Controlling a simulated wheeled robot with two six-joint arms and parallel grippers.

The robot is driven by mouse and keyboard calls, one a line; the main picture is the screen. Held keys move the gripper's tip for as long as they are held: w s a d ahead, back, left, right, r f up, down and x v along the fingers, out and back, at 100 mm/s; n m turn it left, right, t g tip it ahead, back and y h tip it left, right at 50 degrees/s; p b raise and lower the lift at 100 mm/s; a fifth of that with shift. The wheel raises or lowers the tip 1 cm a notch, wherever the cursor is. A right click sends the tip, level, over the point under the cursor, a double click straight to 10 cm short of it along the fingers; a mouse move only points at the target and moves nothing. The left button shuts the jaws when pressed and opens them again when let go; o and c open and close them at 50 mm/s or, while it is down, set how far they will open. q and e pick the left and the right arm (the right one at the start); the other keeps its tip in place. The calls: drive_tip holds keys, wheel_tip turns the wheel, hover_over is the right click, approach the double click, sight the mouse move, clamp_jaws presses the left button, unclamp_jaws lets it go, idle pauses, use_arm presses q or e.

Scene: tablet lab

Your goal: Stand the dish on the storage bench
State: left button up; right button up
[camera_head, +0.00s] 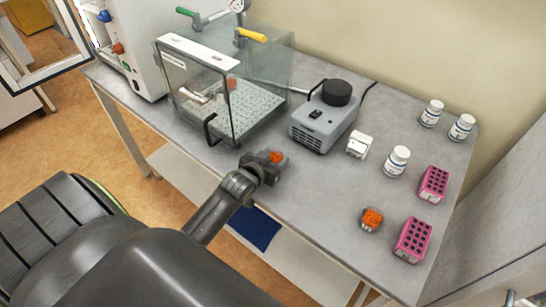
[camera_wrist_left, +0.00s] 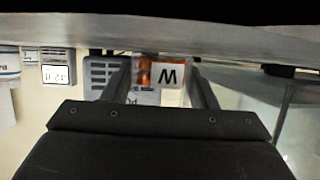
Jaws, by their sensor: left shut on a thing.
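My left gripper (camera_head: 266,166) is shut on a small dish with orange contents (camera_head: 276,156), held at the front edge of the grey bench (camera_head: 300,195), in front of the glass chamber. In the left wrist view the dish (camera_wrist_left: 168,74) sits between the two fingers (camera_wrist_left: 160,85), with a white label that reads like a W; the fingers hide its sides. A similar orange-filled dish (camera_head: 371,219) stands on the bench to the right. I cannot tell whether the held dish touches the bench. My right gripper is not in view.
The glass chamber (camera_head: 215,110) has an orange item inside. A grey device with a black knob (camera_head: 318,125), a small white box (camera_head: 359,145), white bottles (camera_head: 397,161) and pink racks (camera_head: 413,240) stand on the bench. The bench's front middle is clear.

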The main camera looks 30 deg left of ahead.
use_arm(q)
drive_tip(key=shift+f, duration=0.15)
drive_tip(key=o, duration=0.7)
drive_tip(key=shift+o, duration=1.3)
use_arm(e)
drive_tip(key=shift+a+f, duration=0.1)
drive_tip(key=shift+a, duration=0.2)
use_arm(q)
drive_tip(key=shift+r, duration=0.25)
drive_tip(key=shift+s, duration=0.25)
drive_tip(key=b+v, duration=0.1)
drive_tip(key=v, duration=1)
drive_tip(key=shift+s+r, duration=0.1)
drive_tip(key=shift+s, duration=0.15)
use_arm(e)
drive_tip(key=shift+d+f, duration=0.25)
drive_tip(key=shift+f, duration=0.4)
